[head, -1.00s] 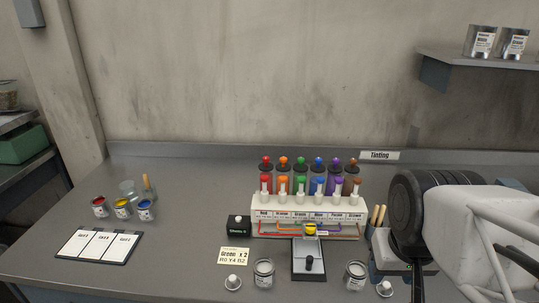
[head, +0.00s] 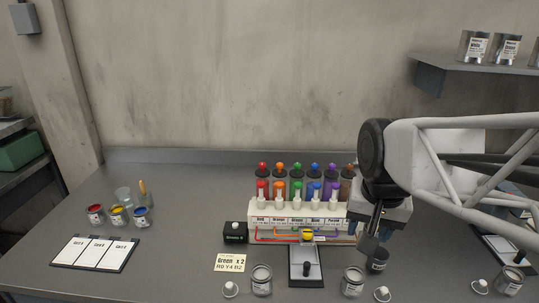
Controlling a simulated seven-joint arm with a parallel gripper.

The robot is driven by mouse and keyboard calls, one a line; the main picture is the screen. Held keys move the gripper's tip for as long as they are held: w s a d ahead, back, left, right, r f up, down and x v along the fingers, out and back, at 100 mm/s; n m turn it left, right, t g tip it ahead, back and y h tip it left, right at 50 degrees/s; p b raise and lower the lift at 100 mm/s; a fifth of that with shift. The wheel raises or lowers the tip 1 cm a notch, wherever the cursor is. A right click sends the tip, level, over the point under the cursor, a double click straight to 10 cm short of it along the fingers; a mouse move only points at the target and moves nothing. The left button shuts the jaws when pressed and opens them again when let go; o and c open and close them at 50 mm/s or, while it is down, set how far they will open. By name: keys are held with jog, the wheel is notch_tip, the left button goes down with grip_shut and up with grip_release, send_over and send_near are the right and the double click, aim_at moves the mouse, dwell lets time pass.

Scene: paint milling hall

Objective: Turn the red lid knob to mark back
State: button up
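The red lid knob (head: 262,165) tops the leftmost dark canister in the back row of the tinting rack (head: 256,214). It stands upright above a red bottle with a white pump (head: 263,187). The knob is too small to read its marks or which way it points. My gripper (head: 371,238) hangs at the right end of the rack, well to the right of the red knob and apart from it. The rightmost canister is partly covered by my arm.
Orange, green, blue and purple knobs (head: 333,168) stand close beside the red one. A black tray with a small lever (head: 307,270) lies before the rack. Small cans (head: 261,280) stand along the front. A wall shelf (head: 463,63) hangs upper right.

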jog(key=w+a+r+m, duration=0.3)
jog(key=w+a, duration=0.1)
jog(key=w, duration=0.6)
jog(key=m+g, duration=0.2)
jog(key=m, duration=0.7)
send_over(262, 163)
jog(key=shift+s+f, duration=0.1)
jog(key=shift+f, duration=0.85)
jog(key=shift+f, duration=3.9)
